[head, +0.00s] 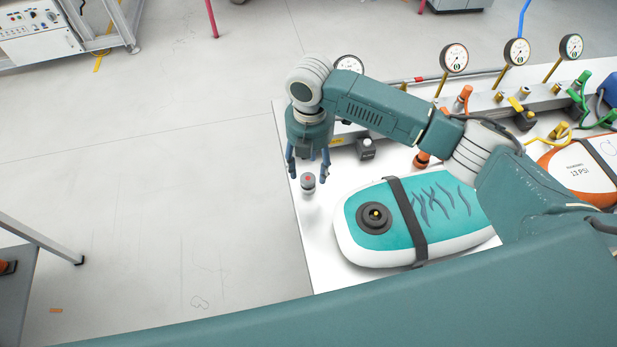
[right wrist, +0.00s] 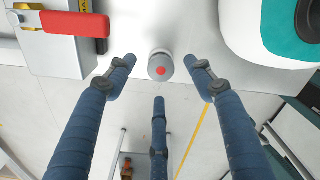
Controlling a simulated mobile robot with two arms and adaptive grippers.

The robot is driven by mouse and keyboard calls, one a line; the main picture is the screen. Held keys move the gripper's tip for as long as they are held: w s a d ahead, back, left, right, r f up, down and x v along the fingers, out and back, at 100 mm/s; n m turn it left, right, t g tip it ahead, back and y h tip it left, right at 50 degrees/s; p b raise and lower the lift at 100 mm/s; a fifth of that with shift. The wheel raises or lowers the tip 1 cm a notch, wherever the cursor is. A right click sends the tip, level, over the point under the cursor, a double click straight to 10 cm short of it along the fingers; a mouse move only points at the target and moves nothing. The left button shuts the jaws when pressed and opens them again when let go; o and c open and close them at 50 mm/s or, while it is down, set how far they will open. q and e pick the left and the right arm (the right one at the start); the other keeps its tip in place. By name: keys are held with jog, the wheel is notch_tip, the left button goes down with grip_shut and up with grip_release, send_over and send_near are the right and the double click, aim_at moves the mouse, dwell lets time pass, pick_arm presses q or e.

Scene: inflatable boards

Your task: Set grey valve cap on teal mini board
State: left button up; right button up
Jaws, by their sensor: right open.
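The grey valve cap (head: 308,184), with a red dot on top, stands upright on the white table near its left edge. It also shows in the right wrist view (right wrist: 161,67), ahead of the spread fingers. My right gripper (head: 309,172) is open, pointing down just above and around the cap, with nothing held. The teal mini board (head: 395,245) lies on the table to the right of the cap, with a dark strap across it and a round dark valve (head: 375,218) facing up. In the right wrist view, part of the board (right wrist: 280,35) shows at top right. My left gripper is out of view.
A rail (head: 490,105) with several gauges and fittings runs along the table's back. An orange and white board (head: 580,175) lies at the right. The table's left edge is close to the cap.

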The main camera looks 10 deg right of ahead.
aim_at(308, 177)
notch_tip(308, 177, down, 4)
jog(key=shift+s+a+r+p, duration=0.15)
jog(key=shift+r+p, duration=0.1)
jog(key=shift+p, duration=0.3)
jog(key=shift+f, duration=0.3)
jog(key=shift+c, duration=1)
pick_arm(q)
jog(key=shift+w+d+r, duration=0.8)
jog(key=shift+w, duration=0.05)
pick_arm(e)
jog(key=c, duration=1)
